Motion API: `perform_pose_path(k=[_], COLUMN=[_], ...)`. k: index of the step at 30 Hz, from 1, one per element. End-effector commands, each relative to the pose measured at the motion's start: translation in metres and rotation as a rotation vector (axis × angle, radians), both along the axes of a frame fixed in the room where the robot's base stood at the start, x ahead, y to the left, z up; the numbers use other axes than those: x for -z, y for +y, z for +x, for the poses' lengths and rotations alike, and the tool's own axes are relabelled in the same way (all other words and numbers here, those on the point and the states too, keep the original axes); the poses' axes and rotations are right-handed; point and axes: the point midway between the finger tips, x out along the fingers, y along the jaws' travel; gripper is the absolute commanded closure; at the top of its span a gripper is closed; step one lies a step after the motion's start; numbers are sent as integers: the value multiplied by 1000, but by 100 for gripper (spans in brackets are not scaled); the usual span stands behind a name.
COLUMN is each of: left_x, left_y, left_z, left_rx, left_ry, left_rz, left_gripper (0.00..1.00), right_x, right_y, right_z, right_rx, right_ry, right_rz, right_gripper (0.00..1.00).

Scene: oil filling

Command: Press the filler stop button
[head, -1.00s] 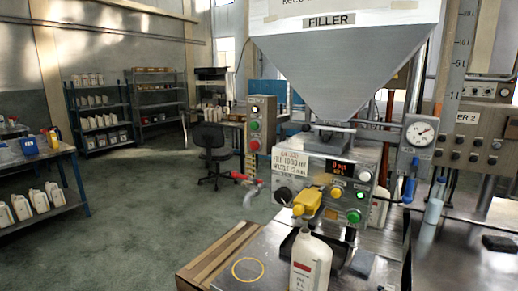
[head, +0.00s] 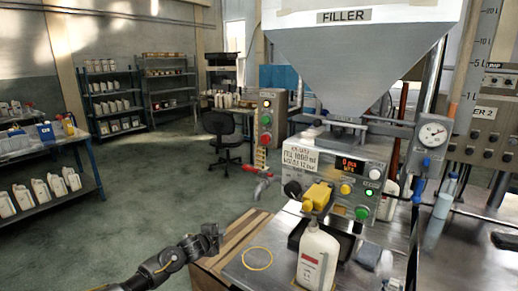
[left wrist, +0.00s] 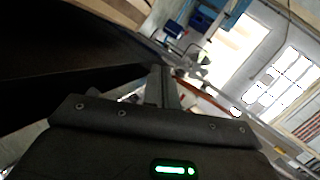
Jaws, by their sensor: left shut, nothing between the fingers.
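Which button is marked as stop is too small to read. My left gripper (head: 213,236) is shut and empty, left of the nozzle and apart from all buttons. Its fingers also show in the left wrist view (left wrist: 162,87), where no button is visible. My right gripper is out of view.
A white bottle (head: 317,255) with a red label stands below the nozzle. The hopper (head: 355,65) hangs above. A black chair (head: 222,135) and shelves stand behind; the floor at left is clear.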

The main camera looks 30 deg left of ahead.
Motion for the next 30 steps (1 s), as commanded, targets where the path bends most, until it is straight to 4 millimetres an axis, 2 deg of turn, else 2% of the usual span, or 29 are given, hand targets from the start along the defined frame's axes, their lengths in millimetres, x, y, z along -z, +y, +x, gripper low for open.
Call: perform_pose_path(k=[1, 2, 3, 6, 9, 10, 13, 17, 21, 30], left_x=[-70, -105, -150, -245, -309, -323, -356, -376, -380, -380], left_y=[-5, -13, -27, -60, -91, -98, -119, -132, -136, -135], left_z=[13, 16, 15, 1, -24, -32, -53, -70, -74, -73], left_rx=[84, 143, 218, 361, 445, 459, 491, 506, 508, 507], left_ry=[-50, -66, -85, -121, -140, -143, -146, -142, -139, -140], left_rz=[161, 283, 458, 888, 1255, 1348, 1595, 1768, 1816, 1810], left_gripper=[100, 100, 100, 100, 100, 100, 100, 100, 100, 100], right_x=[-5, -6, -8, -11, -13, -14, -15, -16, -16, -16], right_y=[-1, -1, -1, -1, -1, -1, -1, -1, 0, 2], right_z=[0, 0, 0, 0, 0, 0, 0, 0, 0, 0], right_rx=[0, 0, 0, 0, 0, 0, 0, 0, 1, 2], right_ry=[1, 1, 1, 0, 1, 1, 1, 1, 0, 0], right_rz=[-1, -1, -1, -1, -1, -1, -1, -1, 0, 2], right_gripper=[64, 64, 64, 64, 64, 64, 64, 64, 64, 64])
